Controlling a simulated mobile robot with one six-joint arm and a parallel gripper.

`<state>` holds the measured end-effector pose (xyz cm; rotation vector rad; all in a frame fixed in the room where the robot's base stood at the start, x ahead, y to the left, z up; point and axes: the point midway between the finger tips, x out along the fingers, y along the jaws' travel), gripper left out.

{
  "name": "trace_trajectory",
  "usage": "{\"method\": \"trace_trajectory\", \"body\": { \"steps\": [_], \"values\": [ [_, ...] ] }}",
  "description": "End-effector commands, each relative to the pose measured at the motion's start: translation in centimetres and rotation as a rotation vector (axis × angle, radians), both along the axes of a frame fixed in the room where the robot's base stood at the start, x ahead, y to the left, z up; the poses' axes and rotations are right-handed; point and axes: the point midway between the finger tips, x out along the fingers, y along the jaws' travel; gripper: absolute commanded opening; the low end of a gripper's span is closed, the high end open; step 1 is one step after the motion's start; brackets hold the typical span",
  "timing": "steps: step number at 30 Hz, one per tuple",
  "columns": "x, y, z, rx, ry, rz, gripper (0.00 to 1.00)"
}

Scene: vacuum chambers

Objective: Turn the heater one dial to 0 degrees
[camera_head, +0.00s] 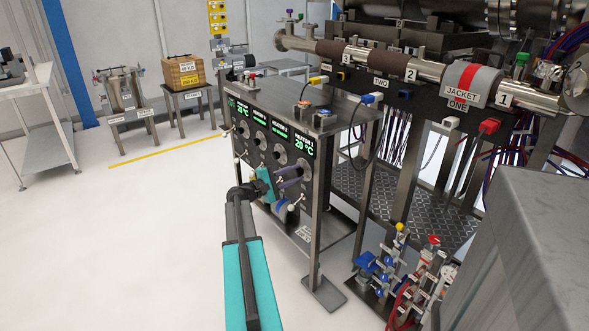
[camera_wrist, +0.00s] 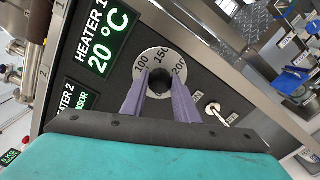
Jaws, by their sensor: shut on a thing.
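The heater one dial (camera_wrist: 162,56) is a round silver disc with 100, 150 and 200 showing at its upper edge in the wrist view. Its dark centre is between the two purple fingers of my gripper (camera_wrist: 160,82), which is shut on it. The HEATER 1 display (camera_wrist: 107,40) reads 20 °C in green and also shows in the head view (camera_head: 304,146). In the head view my gripper (camera_head: 294,178) reaches the front panel just below that display; the dial is mostly covered there.
Several other heater dials, one of them here (camera_head: 260,141), sit to the left on the same panel. A small white-tipped lever (camera_wrist: 212,109) stands close right of the dial. Valves and pipes (camera_head: 385,268) stand low at the right.

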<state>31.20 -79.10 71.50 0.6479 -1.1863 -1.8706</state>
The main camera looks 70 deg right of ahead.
Motion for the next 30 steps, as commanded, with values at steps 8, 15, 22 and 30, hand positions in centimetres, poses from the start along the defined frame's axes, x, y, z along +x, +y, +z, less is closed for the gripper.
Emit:
{"method": "trace_trajectory", "body": {
  "steps": [8,15,22,30],
  "values": [
    [-0.18,0.14,0.15,0.138,0.206,-0.006,0.05],
    [-0.21,0.16,-0.06,0.220,0.332,-0.006,0.05],
    [-0.22,0.15,-0.19,0.255,0.386,-0.006,0.05],
    [-0.23,0.16,-0.30,0.261,0.395,-0.005,0.05]
  ]
}}
